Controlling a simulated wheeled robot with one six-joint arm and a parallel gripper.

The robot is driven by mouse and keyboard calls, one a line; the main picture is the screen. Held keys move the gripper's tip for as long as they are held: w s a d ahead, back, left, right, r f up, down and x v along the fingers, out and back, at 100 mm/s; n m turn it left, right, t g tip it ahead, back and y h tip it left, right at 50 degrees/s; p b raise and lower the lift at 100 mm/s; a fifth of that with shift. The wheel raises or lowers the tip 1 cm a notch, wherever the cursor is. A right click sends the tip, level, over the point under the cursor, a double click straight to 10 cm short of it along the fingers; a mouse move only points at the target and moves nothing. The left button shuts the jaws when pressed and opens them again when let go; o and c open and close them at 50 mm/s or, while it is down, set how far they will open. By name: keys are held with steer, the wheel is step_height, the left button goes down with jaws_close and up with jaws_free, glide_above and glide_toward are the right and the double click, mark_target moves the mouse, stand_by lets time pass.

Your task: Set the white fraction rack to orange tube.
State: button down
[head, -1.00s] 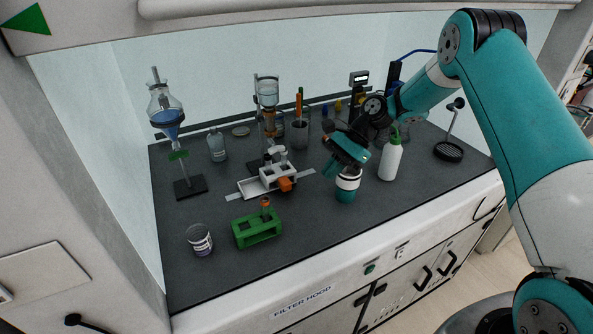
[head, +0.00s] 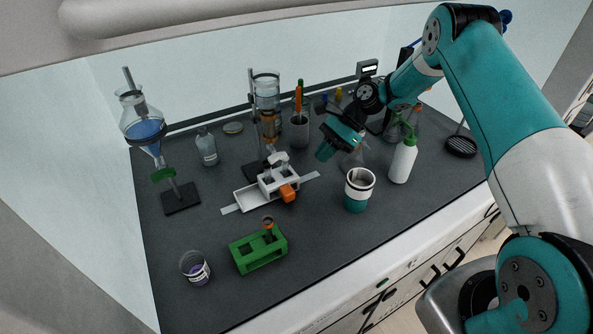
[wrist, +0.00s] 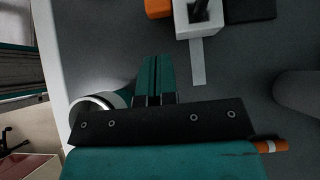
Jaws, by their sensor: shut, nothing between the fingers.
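The white fraction rack (head: 268,182) sits on a flat pale rail (head: 310,176) below the glass column (head: 266,92). Part of the rack (wrist: 197,20) and the orange block (wrist: 158,8) show at the top of the wrist view. Which tube is under the column outlet is too small to tell. An orange-topped tube (head: 268,222) stands in the green rack (head: 258,250). My gripper (head: 324,153) is shut and empty, above and right of the white rack; its fingers (wrist: 156,62) show together in the wrist view.
A white and teal cup (head: 358,190) and a white bottle with green top (head: 402,160) stand right of the rack. A separating funnel (head: 145,130) stands left, a small jar (head: 196,268) front left. The bench right of the green rack is clear.

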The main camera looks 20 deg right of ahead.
mark_target(284, 190)
steer(key=p+x, duration=0.4)
steer(key=x, duration=0.6)
steer(key=shift+w, duration=0.15)
steer(key=a, duration=0.2)
steer(key=s+a, duration=0.1)
steer(key=a, duration=0.1)
steer(key=shift+a, duration=0.4)
steer(key=shift+r+b, duration=0.1)
steer(key=shift+b, duration=0.2)
